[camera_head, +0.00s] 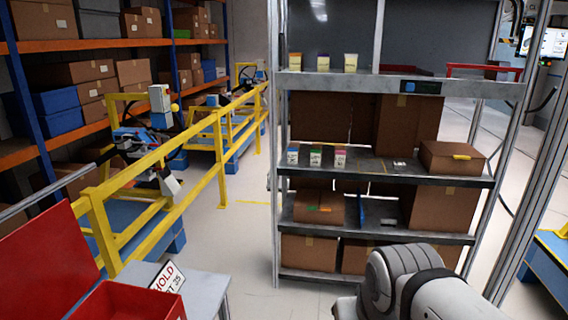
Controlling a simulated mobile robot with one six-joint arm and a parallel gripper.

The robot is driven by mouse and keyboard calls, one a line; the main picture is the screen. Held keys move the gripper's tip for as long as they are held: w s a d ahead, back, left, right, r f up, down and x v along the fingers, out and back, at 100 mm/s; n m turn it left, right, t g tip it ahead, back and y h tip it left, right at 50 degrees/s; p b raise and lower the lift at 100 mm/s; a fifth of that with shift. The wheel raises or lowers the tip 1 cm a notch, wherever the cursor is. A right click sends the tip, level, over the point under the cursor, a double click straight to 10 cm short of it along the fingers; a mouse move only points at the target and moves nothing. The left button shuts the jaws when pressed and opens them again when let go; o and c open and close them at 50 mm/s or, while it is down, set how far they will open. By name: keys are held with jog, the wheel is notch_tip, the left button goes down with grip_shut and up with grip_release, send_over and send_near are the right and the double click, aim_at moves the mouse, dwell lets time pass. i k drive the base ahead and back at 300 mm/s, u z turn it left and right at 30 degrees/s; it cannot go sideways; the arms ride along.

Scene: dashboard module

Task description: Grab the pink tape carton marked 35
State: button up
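A small white carton with a pink top (340,159) stands upright on the middle shelf of the metal rack. It is the rightmost of three cartons in a row near the shelf's front edge. Its number is too small to read. Beside it, to the left, stand a green-topped carton (315,157) and a blue-topped carton (292,157). Part of my arm shows at the lower right, in front of the rack's lower shelves. My gripper is not in view.
Three more small cartons, including a purple-topped one (323,62), stand on the upper shelf. A brown box (451,160) sits at the middle shelf's right end. A yellow railing (150,180) runs along the left. A red bin (130,301) is at lower left.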

aim_at(340, 151)
jog(key=u, duration=0.05)
jog(key=i, duration=3)
jog(key=z, duration=0.5)
jog(key=i, duration=0.6)
jog(key=z, duration=0.05)
